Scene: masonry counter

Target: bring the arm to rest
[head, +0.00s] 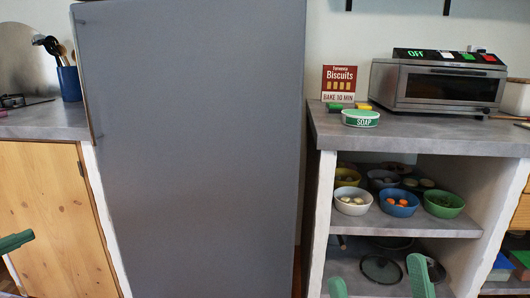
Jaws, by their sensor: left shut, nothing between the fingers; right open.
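My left gripper (16,242) shows at the left edge as a green tip in front of the wooden cabinet door. It looks shut, with nothing seen in it. My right gripper (379,278) is at the bottom edge, in front of the lower shelf. Its two green fingers stand wide apart, with no object held between them. Most of both arms is out of view.
A tall grey fridge-like block (195,150) fills the middle. Bowls (399,201) stand on the shelf below. A utensil pot (69,83) stands left.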

